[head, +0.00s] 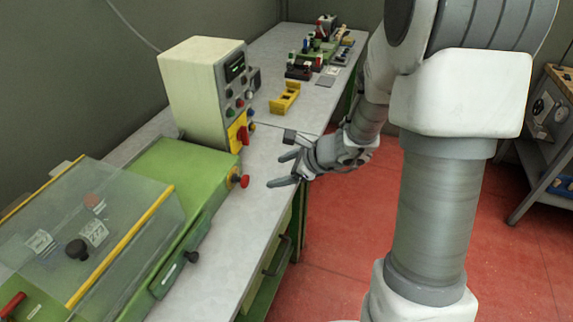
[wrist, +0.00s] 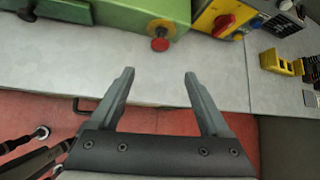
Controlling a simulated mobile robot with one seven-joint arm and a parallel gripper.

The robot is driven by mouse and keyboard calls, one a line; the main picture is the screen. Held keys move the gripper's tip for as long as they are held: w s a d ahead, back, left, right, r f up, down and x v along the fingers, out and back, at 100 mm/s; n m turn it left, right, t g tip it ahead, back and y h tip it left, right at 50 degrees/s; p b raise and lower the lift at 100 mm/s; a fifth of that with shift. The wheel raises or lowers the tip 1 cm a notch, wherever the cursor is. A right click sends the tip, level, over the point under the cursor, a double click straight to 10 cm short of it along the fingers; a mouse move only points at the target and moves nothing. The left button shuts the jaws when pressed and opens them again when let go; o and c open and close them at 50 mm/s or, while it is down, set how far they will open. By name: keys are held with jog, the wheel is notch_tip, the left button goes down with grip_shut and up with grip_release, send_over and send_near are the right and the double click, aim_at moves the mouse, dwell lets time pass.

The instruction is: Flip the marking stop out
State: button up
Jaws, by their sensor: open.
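I cannot tell for certain which part is the marking stop. The red knob also shows in the wrist view (wrist: 160,44). My gripper (head: 278,170) is open and empty over the bench edge, to the right of the red knob and apart from it. In the wrist view, my gripper (wrist: 159,73) has both fingers spread, with the red knob beyond the fingertips.
A cream control box (head: 192,95) with a red and yellow switch (head: 241,134) stands behind the green machine. A clear cover (head: 120,215) with yellow edges lies over the machine. A yellow block (head: 285,99) sits farther back on the grey bench (head: 262,150). Red floor (head: 335,240) lies right.

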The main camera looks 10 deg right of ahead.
jog(key=shift+v, duration=1.2)
jog(key=s+a+r+n+g, duration=0.2)
jog(key=s+a+r+n, duration=0.3)
jog(key=s+r+n, duration=0.5)
jog(key=s+d+r+n+h, duration=0.2)
jog(key=s+d+n+h, duration=0.1)
jog(key=s+n, duration=0.3)
jog(key=s+d+r+n+h, duration=0.3)
jog(key=s+n, duration=0.3)
jog(key=n, duration=0.1)
jog(key=shift+d+r+t, duration=0.2)
jog(key=shift+r+t, duration=0.05)
jog(key=shift+t, duration=0.05)
jog(key=shift+s, duration=0.15)
